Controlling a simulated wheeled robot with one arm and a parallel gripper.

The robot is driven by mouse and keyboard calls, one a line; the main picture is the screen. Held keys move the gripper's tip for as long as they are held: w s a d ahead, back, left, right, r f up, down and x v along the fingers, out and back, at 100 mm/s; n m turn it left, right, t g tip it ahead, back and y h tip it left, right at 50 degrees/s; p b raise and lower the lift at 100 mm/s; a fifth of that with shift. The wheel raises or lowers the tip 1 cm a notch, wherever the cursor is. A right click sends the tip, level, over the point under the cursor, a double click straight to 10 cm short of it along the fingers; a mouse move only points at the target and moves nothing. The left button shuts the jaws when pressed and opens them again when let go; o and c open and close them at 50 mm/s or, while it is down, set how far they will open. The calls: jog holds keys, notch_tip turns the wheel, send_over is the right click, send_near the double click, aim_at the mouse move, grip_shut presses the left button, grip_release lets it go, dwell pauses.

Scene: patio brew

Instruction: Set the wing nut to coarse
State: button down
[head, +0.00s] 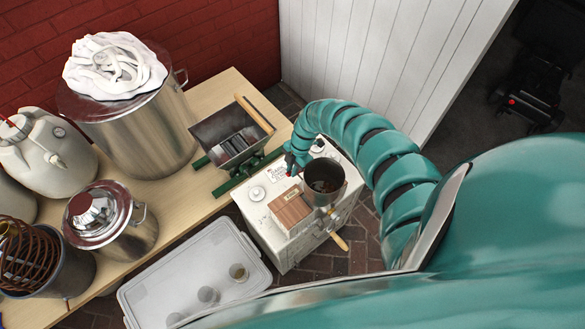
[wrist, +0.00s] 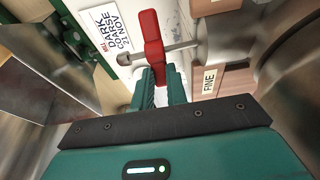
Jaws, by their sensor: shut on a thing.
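The red wing nut (wrist: 153,50) stands upright in the wrist view, with a metal rod beside it. The teal fingers of my gripper (wrist: 160,80) are shut on its lower end. A card reading "DARK COARSE 21 NOV" (wrist: 117,32) lies to its left, and a "FINE" label (wrist: 209,80) is on its right. In the head view my gripper (head: 292,160) is at the far left edge of the white cabinet top (head: 258,188); the wing nut there is mostly hidden by it.
A metal hopper on a green frame (head: 232,135) stands on the wooden table (head: 212,190) to the left. A lidded clear bin (head: 195,275) is in front.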

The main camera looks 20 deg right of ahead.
jog(key=c, duration=1.4)
grip_release()
jog(key=b+v, duration=0.2)
jog(key=v, duration=1.5)
jog(key=shift+r, duration=0.15)
jog(key=shift+w, duration=0.1)
jog(key=shift+d, duration=0.1)
